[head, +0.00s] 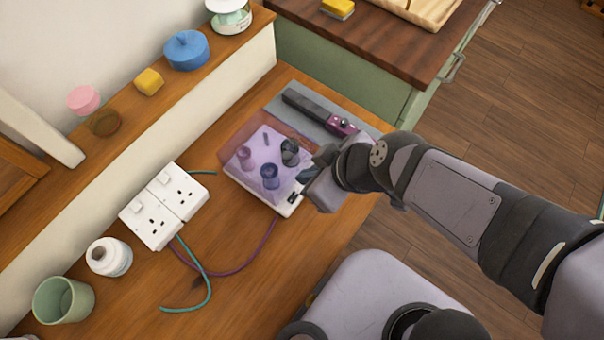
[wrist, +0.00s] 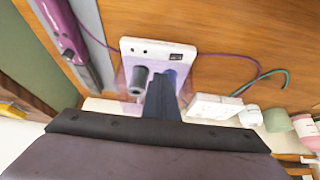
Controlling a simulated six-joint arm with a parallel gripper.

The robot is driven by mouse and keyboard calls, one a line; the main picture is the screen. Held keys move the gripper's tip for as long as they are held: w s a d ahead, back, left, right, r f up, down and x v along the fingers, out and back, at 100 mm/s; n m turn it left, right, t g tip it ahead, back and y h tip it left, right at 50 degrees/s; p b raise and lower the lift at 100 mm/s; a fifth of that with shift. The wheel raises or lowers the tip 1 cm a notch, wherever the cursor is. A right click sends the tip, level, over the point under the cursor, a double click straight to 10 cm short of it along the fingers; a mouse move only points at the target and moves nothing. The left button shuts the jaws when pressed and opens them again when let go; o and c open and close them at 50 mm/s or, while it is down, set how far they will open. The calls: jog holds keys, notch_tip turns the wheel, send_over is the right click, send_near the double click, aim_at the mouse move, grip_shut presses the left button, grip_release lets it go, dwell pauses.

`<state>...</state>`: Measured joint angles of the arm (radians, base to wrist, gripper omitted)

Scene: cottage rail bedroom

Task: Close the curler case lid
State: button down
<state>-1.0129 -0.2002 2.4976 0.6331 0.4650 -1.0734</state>
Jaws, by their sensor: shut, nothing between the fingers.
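The curler case (head: 289,208) is a pale, shallow box on the wooden counter, with several dark rollers (head: 270,176) standing in it. Its lid (head: 234,145) is a see-through pinkish-purple cover at the case's far side; it looks raised, but its exact angle is hard to tell. In the wrist view the case (wrist: 155,46) shows its control end with sockets and a dark switch. My gripper (head: 306,168) is shut and empty at the right side of the case, close to the rollers. Its dark fingers (wrist: 160,97) cover part of the case in the wrist view; contact cannot be told.
A purple-and-black curling iron (head: 320,111) lies on a grey mat just behind the case. White wall sockets (head: 163,206), a purple cord (head: 245,262) and a teal cord (head: 205,285) are left of it. A raised ledge with a blue pot (head: 186,52) runs behind.

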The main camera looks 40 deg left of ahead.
jog(key=shift+d+f+y+b, duration=0.25)
jog(key=shift+f+b, duration=0.25)
jog(key=shift+b, duration=0.25)
jog(key=shift+d+f+y+b, duration=0.1)
jog(key=shift+f+y+b, duration=0.3)
jog(key=shift+b, duration=0.3)
notch_tip(320, 180, up, 10)
jog(key=p, duration=1)
